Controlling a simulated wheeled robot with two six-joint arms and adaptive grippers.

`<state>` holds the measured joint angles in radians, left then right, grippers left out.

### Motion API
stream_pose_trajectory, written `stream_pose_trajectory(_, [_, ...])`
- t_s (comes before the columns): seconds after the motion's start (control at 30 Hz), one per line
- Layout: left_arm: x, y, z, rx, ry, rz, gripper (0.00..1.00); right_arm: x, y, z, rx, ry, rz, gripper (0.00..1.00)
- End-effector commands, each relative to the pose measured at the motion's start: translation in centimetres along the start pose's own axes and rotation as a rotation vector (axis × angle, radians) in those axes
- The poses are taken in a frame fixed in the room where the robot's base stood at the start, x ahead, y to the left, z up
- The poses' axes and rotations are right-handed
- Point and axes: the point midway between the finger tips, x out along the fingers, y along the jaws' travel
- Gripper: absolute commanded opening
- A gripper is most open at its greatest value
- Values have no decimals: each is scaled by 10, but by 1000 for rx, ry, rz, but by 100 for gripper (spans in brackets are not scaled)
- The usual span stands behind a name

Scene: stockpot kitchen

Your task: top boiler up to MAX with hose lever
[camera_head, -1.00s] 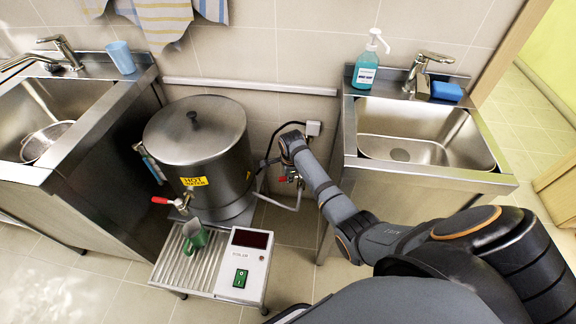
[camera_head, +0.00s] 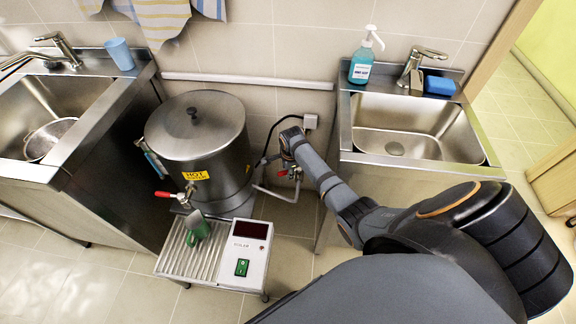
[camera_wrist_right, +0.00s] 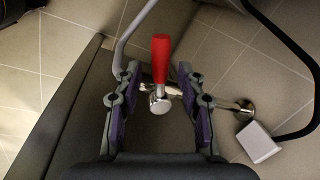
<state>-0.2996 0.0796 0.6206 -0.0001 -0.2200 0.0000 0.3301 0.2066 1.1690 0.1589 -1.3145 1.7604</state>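The steel boiler (camera_head: 225,150) stands lidded between two sinks, with a yellow HOT WATER label (camera_head: 195,175) and a red-handled tap. A sight tube (camera_head: 151,160) is on its left side; its level and any MAX mark are too small to read. The red hose lever (camera_wrist_right: 160,58) sits on a metal wall valve (camera_wrist_right: 159,102); it also shows in the head view (camera_head: 281,172). My right gripper (camera_wrist_right: 159,87) is open, its fingers apart on both sides of the lever and valve, with visible gaps. My left gripper is out of view.
A grey pipe (camera_wrist_right: 124,50) and black cable (camera_wrist_right: 290,45) run near the valve. A white wall box (camera_wrist_right: 258,142) is close by.

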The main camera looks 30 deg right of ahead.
Motion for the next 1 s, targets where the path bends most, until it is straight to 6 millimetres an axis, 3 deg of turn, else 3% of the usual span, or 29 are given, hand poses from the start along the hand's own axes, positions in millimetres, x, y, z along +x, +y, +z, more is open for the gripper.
stream_pose_trajectory(0.17, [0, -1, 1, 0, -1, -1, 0, -17, -1, 0, 0, 0, -3, 40])
stream_pose_trajectory(0.4, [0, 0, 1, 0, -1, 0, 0, -75, -1, -1, -1, 1, -4, 40])
stream_pose_trajectory(0.6, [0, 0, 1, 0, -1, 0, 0, -110, -1, 0, 0, 0, -3, 40])
stream_pose_trajectory(1.0, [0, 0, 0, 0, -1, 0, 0, -120, 0, 0, 0, 0, 0, 40])
